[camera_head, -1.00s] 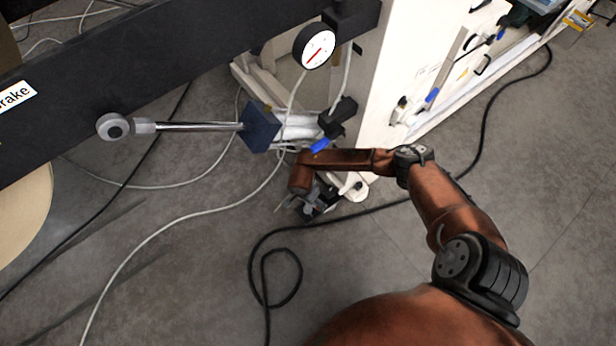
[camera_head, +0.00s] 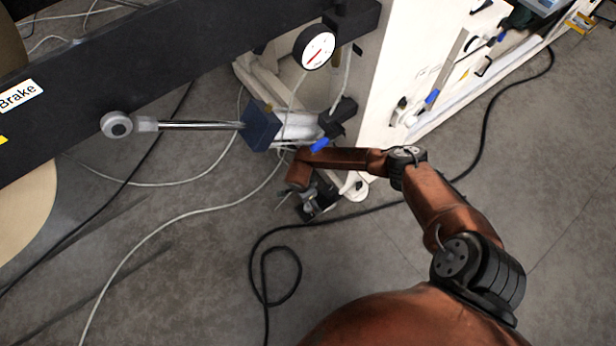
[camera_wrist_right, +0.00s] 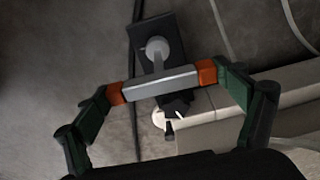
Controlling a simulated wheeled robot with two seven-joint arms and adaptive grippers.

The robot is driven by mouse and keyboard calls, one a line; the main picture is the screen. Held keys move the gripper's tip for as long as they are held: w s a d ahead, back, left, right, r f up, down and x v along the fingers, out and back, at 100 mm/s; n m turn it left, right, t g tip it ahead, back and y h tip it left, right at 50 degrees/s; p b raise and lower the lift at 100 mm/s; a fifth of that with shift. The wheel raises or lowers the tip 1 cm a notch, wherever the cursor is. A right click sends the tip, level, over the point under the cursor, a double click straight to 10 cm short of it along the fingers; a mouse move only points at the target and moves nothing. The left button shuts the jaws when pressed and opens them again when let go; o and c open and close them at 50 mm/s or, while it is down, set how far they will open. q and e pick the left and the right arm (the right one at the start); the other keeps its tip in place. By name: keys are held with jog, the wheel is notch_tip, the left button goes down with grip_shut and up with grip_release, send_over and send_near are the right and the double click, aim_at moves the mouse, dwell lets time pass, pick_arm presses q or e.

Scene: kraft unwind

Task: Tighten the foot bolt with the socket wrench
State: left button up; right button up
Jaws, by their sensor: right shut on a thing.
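In the right wrist view my right gripper (camera_wrist_right: 163,84) is shut on a grey bar, the socket wrench (camera_wrist_right: 175,82), with an orange pad at each end of the bar. A short stem runs from the bar to a round grey head (camera_wrist_right: 157,48) over a dark plate (camera_wrist_right: 148,33). I cannot tell whether the head is seated on the foot bolt, which I cannot make out. In the head view my right gripper (camera_head: 315,206) is low near the floor beside the white machine frame's foot (camera_head: 356,187), its fingers small and partly hidden. My left gripper is not in view.
The white frame (camera_head: 385,95) rises right behind my right arm. A dark beam labelled Brake (camera_head: 180,62), a gauge (camera_head: 314,47) and a cylinder rod (camera_head: 190,126) hang above. Black cable (camera_head: 263,270) and white cable (camera_head: 150,238) lie on the floor.

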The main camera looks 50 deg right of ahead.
jog(key=shift+r+p, duration=1.5)
jog(key=shift+r, duration=1.1)
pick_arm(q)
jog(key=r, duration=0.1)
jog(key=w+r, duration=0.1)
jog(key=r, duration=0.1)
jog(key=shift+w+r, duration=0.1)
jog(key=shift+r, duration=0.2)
pick_arm(e)
jog(key=shift+f, duration=0.1)
